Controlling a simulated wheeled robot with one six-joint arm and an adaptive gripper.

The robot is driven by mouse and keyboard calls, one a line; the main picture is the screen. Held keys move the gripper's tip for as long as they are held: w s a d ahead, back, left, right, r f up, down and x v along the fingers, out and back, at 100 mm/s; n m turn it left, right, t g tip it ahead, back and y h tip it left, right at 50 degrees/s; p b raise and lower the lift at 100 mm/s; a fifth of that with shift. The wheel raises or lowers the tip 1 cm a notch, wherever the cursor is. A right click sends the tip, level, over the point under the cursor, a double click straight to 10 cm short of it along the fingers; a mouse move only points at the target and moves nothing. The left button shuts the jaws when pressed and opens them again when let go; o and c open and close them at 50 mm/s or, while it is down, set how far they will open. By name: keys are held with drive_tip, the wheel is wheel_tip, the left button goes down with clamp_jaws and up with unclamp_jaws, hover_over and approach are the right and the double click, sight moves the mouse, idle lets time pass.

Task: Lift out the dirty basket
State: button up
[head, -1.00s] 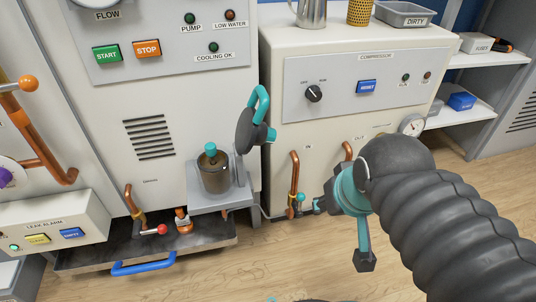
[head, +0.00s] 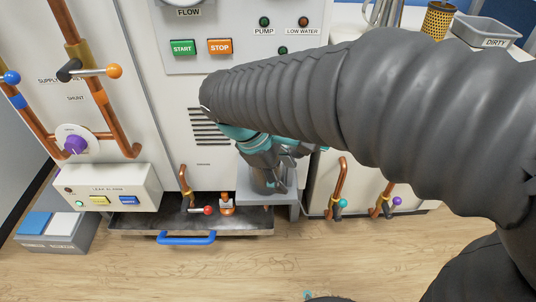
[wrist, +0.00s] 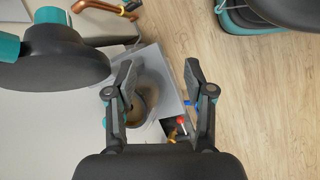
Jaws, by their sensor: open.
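The strainer pot (wrist: 151,90) is a grey cup with a brown inside, standing on a grey shelf (wrist: 168,64). The dirty basket is not clearly told apart inside it, and its teal knob is not visible now. In the head view my gripper (head: 268,175) hides most of the pot, and my arm covers the area where the lid was.
A grey tray marked DIRTY (head: 483,33) stands on the compressor cabinet, beside a yellow perforated cup (head: 437,20) and a metal jug (head: 383,12). A drip tray with a blue handle (head: 186,238) lies below left. Copper pipes (head: 340,185) rise at right.

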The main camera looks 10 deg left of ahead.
drive_tip(key=w+a+r+n+t+h+p, duration=0.1)
drive_tip(key=a+r+n+t+h, duration=0.2)
drive_tip(key=a+n, duration=0.3)
drive_tip(key=a+r+n+t+h+p, duration=0.1)
drive_tip(key=a+r+n+t+h, duration=0.15)
drive_tip(key=a, duration=0.65)
drive_tip(key=shift+n+g, duration=0.25)
drive_tip(key=shift+n, duration=0.2)
drive_tip(key=b+x, duration=0.1)
drive_tip(key=x, duration=0.7)
drive_tip(key=shift+w+d+f+b, duration=0.1)
drive_tip(key=shift+w+f+b, duration=0.1)
drive_tip(key=shift+f+b, duration=0.15)
drive_tip(key=shift+f+b+x, duration=0.25)
drive_tip(key=shift+b+x, duration=0.3)
drive_tip(key=shift+x, duration=2.1)
drive_tip(key=shift+s, duration=0.1)
clamp_jaws()
